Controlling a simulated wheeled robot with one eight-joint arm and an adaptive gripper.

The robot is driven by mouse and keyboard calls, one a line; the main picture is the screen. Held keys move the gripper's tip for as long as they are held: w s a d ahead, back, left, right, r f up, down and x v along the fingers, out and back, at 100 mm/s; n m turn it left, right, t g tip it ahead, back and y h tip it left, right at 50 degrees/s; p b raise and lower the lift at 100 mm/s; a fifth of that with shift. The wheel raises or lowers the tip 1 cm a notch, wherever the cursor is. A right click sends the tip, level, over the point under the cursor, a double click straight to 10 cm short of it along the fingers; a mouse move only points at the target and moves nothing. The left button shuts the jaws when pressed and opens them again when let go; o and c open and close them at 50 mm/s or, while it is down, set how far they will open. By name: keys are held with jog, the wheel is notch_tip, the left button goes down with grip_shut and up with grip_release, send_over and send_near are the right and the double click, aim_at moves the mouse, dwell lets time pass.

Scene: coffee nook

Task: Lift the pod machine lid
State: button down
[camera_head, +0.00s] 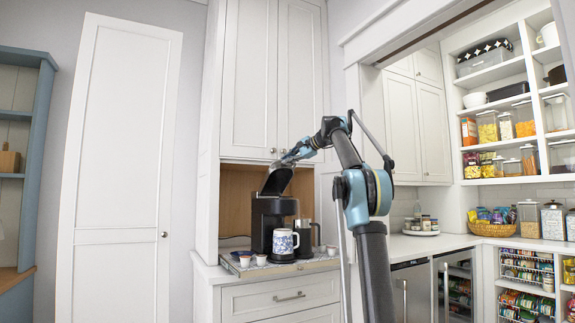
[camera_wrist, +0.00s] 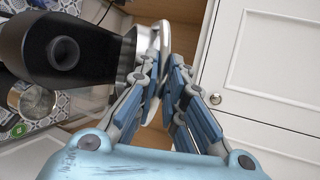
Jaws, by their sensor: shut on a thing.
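The black pod machine (camera_head: 270,222) stands in the wooden-backed niche on the counter. Its lid (camera_head: 277,182) is raised and tilted steeply above the body. In the wrist view the lid (camera_wrist: 95,45) is a dark rounded piece with a round opening, and a silver handle (camera_wrist: 165,48) runs along its edge. My gripper (camera_head: 287,160) is at the top of the raised lid. In the wrist view its blue-padded fingers (camera_wrist: 167,88) are closed on the handle, one on each side. The fingers partly hide the handle.
A blue-patterned white mug (camera_head: 285,243) stands at the machine's front, with a steel jug (camera_head: 304,236) to its right. Small pods (camera_head: 245,260) lie on the patterned mat in front. Upper cabinet doors (camera_head: 272,85) are close above my gripper. A shelved pantry (camera_head: 510,130) is at right.

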jog(key=c, duration=1.7)
grip_release()
jog(key=v, duration=1.2)
jog(key=shift+f, duration=0.1)
